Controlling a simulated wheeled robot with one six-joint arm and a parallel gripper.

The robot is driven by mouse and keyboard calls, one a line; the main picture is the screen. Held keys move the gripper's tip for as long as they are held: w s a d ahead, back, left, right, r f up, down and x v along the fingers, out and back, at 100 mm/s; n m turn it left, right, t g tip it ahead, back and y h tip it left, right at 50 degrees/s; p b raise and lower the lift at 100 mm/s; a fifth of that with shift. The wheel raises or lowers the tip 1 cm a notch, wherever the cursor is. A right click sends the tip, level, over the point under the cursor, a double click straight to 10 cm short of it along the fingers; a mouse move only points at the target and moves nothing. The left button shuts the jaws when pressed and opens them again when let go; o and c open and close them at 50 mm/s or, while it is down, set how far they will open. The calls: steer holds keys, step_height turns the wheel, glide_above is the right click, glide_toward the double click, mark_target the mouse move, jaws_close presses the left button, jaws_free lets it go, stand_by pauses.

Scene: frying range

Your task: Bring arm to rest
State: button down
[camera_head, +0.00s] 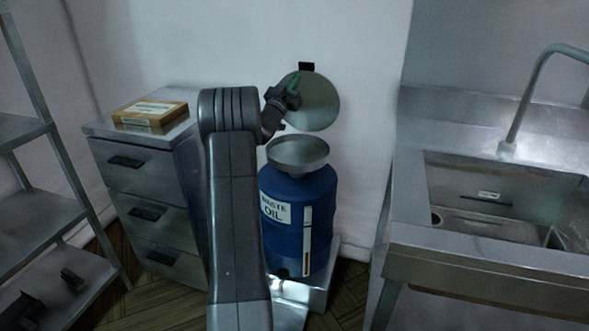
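My arm rises from the bottom of the head view and bends at the elbow. My gripper (291,88) is at its far end, small and dark with a bit of green, in front of a round grey metal disc (321,105).
A steel drawer cabinet (148,172) stands left of my arm, with a yellowish box (150,113) on top. Open metal shelves (35,205) are at the far left. A steel sink unit (470,262) with a tall faucet (527,100) fills the right. The drum stands on a low metal base (318,292).

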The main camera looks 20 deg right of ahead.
steer(key=shift+s, duration=0.1)
stand_by(0.3)
steer(key=p, duration=0.5)
glide_toward(308, 67)
step_height(308, 67, up, 3)
steer(key=w+d, duration=0.2)
steer(key=shift+w+d+p, duration=0.85)
steer(key=shift+w+d, duration=0.05)
steer(key=shift+d, duration=0.05)
steer(key=shift+f, duration=0.1)
